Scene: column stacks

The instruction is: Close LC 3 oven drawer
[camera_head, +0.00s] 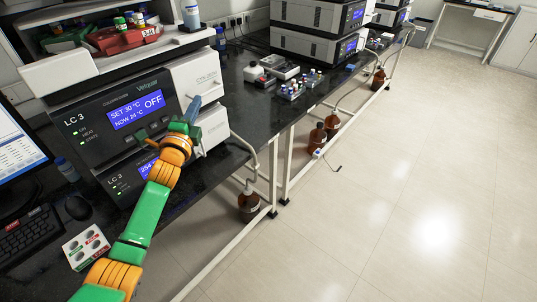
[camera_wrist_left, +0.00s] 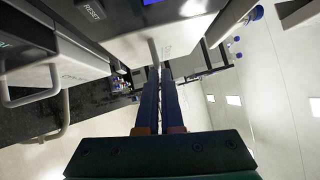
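The LC 3 oven (camera_head: 95,135) is a dark-fronted unit with a blue display reading OFF, at the left of the head view. A white drawer front (camera_head: 203,75) with lettering is at its right side and appears to stand forward of the dark panel. My left gripper (camera_head: 194,107) is in front of it, near its lower left edge. In the left wrist view the blue fingers (camera_wrist_left: 160,72) lie close side by side, with nothing clearly held. Their tips are close to a white surface (camera_wrist_left: 165,42); contact cannot be told. My right gripper is not in view.
A second unit with a display (camera_head: 150,168) sits below the oven. A red tray with vials (camera_head: 125,38) is on top. A keyboard (camera_head: 30,232), mouse (camera_head: 79,207) and monitor (camera_head: 18,150) are at the left. Brown bottles (camera_head: 249,201) stand low by the bench legs. The floor at right is clear.

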